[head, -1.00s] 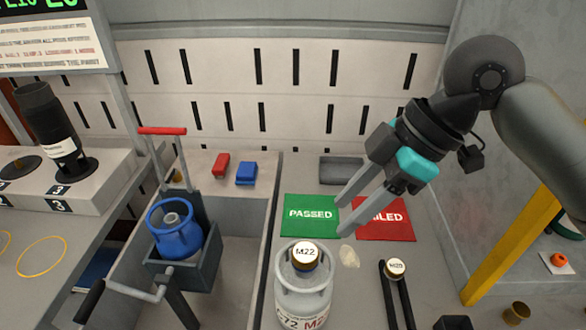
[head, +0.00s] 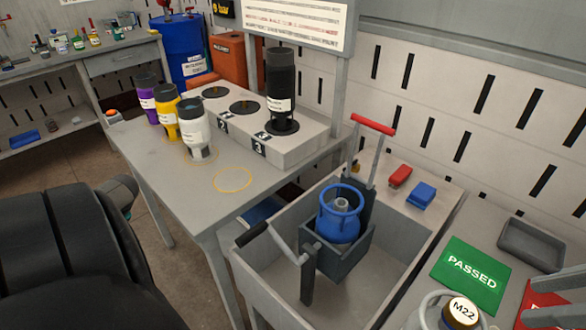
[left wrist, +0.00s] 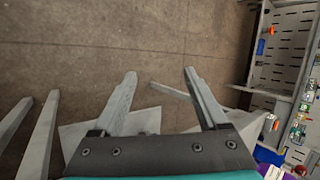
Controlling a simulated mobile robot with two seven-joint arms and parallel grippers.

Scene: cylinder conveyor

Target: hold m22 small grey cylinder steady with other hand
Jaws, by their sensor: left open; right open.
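The small grey cylinder (head: 424,314) with the gold M22 cap (head: 463,311) stands at the bottom edge of the head view, its lower part cut off by the frame. My right gripper (head: 530,301) shows only as two grey fingers at the right edge, apart and empty, to the right of the cap. My left gripper (left wrist: 160,72) is open and empty in the left wrist view, over bare floor, far from the cylinder. In the head view my dark left arm fills the lower left and its fingers are not clearly seen.
A blue cylinder (head: 338,222) sits in a grey holder in the trough (head: 270,284). The green PASSED mat (head: 452,285) lies beside M22.

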